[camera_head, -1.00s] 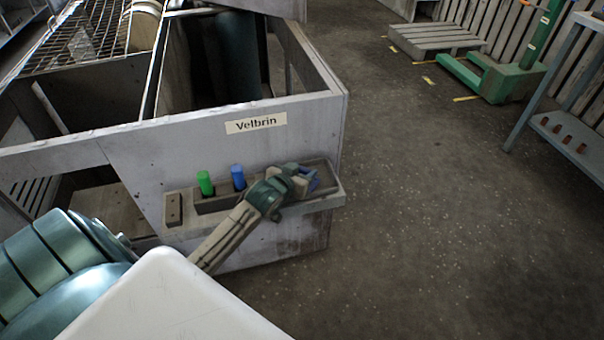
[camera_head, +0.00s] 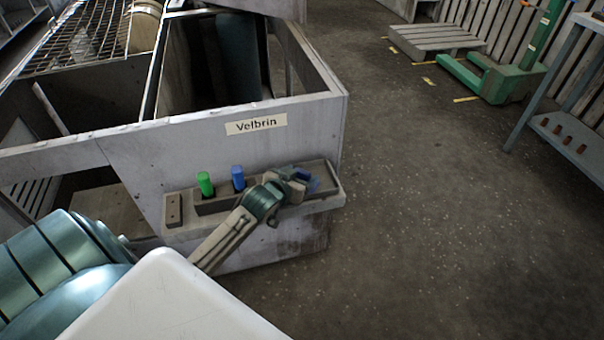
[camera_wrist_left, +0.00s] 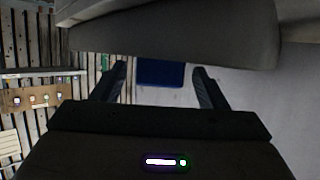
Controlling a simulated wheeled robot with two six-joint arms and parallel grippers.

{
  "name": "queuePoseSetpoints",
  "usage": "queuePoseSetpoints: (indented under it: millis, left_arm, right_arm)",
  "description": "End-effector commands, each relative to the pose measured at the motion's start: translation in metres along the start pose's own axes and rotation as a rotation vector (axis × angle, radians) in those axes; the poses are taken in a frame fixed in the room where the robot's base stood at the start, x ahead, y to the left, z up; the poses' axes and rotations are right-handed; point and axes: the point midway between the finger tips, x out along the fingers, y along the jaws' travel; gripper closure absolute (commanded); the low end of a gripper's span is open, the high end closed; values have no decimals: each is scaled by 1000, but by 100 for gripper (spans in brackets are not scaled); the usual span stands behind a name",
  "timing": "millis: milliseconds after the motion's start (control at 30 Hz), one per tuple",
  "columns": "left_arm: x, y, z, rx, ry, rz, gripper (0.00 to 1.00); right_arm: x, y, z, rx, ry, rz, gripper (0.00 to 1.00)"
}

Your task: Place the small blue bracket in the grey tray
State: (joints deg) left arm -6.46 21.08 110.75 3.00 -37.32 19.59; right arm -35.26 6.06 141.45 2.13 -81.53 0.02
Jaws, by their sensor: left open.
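The small blue bracket (camera_head: 313,185) is at the right end of a grey ledge on the front of the grey housing, partly hidden by my left gripper (camera_head: 299,175). In the left wrist view the bracket (camera_wrist_left: 160,73) shows as a dark blue block between the two spread fingers of the left gripper (camera_wrist_left: 160,75), with a gap on each side. The left gripper is open. The grey ledge (camera_head: 328,192) has a tray-like recess at its left part; I cannot tell for certain which part is the grey tray. My right gripper is not in view.
A green cylinder (camera_head: 205,184) and a blue cylinder (camera_head: 238,178) stand upright in the ledge's recess, left of my gripper. The housing wall with a "Velbrin" label (camera_head: 256,124) rises behind the ledge.

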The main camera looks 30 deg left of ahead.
Motion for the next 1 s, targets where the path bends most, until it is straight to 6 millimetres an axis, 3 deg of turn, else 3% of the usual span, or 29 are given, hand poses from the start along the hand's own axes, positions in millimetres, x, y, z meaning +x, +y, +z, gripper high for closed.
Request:
queuePoseSetpoints:
  millis: [300, 633, 767, 1000]
  left_arm:
    - [-70, 0, 0, 5, -2, 1, 33]
    - [-105, 1, 3, 2, -15, -5, 33]
    - [-126, 10, 33, 20, -140, -41, 33]
    - [-212, 46, 114, 111, -581, -48, 33]
  right_arm:
    - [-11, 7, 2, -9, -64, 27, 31]
    - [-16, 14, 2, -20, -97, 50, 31]
    - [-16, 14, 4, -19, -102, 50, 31]
    - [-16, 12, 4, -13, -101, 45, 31]
